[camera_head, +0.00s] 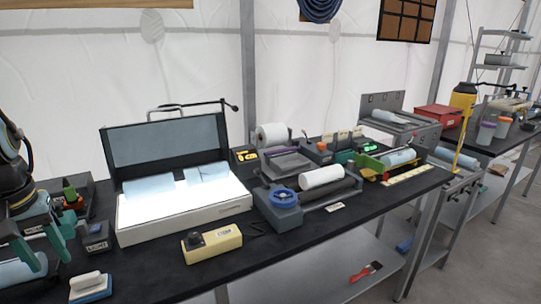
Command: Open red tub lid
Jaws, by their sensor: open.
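The red tub (437,116) is a low red box at the back right, on the grey metal unit past the end of the dark bench. Its lid looks shut, though it is small and far off. My gripper (52,255), with teal fingers, is at the left edge of the view, over the near left end of the bench. It is open, and I see nothing held in it. It is far from the tub, with most of the bench between them. Part of my arm is cut off by the picture's left edge.
On the dark bench (290,240) stand an open white light case (185,217), a grey roller device (285,212) with a blue knob and a yellow-cream box (212,243). The front right bench strip is clear.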

